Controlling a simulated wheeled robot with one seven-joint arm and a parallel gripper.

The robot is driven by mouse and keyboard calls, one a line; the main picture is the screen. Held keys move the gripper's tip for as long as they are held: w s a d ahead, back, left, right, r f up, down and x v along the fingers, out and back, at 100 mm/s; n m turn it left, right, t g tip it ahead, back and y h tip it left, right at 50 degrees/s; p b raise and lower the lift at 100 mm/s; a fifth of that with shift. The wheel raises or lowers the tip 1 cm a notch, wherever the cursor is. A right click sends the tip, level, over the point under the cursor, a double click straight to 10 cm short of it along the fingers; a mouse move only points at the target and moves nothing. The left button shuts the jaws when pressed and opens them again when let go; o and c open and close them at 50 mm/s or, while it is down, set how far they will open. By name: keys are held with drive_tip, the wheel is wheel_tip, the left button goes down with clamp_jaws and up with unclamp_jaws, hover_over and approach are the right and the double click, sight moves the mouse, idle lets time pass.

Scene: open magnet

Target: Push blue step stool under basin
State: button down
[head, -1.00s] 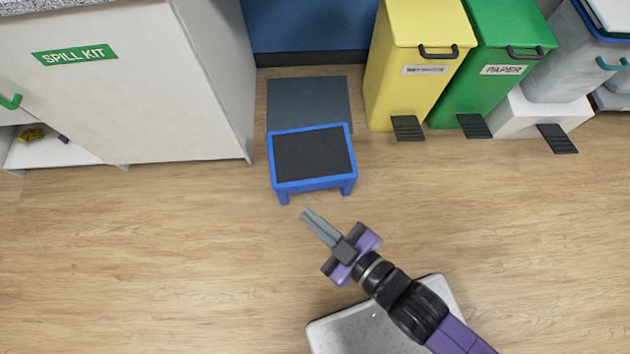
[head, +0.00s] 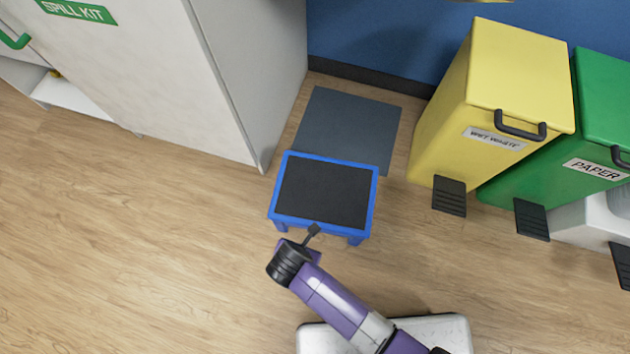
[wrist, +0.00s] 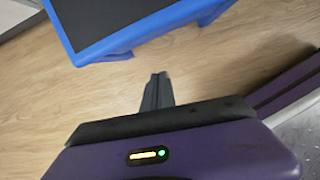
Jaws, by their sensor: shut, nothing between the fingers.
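The blue step stool (head: 323,195) with a dark top stands on the wood floor, its far edge bordering or overlapping the near part of a dark grey mat (head: 350,125). In the wrist view the stool (wrist: 100,22) lies ahead of the fingertips, with floor showing between them. My gripper (head: 313,230) is at the stool's near side in the head view, partly hidden by my wrist. In the wrist view my gripper (wrist: 160,77) has its fingers together and empty. I cannot identify the basin; only a yellowish edge (head: 480,1) shows at the top of the head view.
A white spill kit cabinet (head: 245,80) stands left of the mat. A yellow bin (head: 520,70) and a green bin (head: 605,110) with pedals stand at the right. A blue wall (head: 390,45) is behind the mat. The floor at the lower left is clear.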

drive_tip(key=w+d+f+b, duration=0.2)
drive_tip(key=w+f+b, duration=0.4)
drive_tip(key=f, duration=0.3)
drive_tip(key=shift+d+f+n+b, duration=0.2)
drive_tip(key=shift+f+n+b, duration=0.15)
drive_tip(key=shift+b, duration=0.45)
